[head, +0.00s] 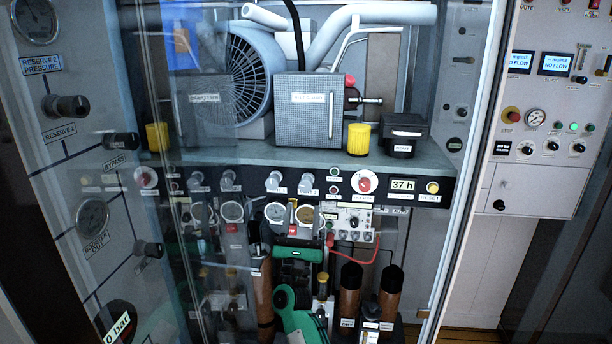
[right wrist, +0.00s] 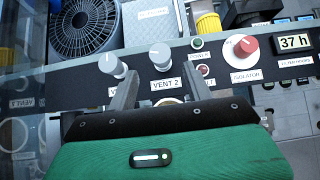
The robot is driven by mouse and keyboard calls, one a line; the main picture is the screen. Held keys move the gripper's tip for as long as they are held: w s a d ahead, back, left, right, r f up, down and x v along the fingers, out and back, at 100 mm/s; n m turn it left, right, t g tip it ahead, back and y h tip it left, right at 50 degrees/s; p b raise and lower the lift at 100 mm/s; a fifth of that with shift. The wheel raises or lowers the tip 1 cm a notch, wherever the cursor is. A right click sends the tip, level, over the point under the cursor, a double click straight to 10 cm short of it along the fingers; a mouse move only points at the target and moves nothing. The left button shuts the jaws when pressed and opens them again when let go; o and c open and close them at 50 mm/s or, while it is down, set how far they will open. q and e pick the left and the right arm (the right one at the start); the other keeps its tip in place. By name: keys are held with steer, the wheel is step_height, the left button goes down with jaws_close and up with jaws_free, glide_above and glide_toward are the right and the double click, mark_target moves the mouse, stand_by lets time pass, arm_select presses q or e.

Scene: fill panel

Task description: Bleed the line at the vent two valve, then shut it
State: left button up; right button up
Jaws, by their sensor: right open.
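The vent 2 valve is a grey round knob (right wrist: 160,56) on the dark control strip, above its "VENT 2" label (right wrist: 166,85). In the head view it is the right one (head: 306,183) of the middle pair of knobs. A similar grey knob (right wrist: 112,65) sits just left of it. My right gripper (right wrist: 158,86) is open, its two grey fingers pointing up at the strip. The vent 2 knob shows beyond and between the fingertips, apparently not gripped. In the head view my green right hand (head: 292,253) is below the strip. My left gripper is not in view.
Right of the knobs are a red isolator knob (right wrist: 246,45) and a 37 h display (right wrist: 294,42). A shelf above carries a fan (head: 248,75), a grey box (head: 309,110) and yellow caps (head: 358,139). Brown cylinders (head: 349,290) and a red cable (head: 355,260) are below.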

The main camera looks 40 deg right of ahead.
mark_target(305, 189)
steer(key=p+x, duration=0.3)
steer(key=x, duration=0.4)
steer(key=shift+d+r, duration=0.15)
steer(key=shift+r, duration=0.05)
steer(key=shift+w+d+r+p, duration=0.15)
steer(key=shift+w+d+p, duration=0.1)
steer(key=shift+p, duration=0.15)
steer(key=shift+w+d, duration=0.1)
steer(key=shift+r, duration=0.1)
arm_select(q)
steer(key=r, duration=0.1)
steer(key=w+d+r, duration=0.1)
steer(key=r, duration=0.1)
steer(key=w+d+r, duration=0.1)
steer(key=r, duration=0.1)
arm_select(e)
steer(key=c, duration=1)
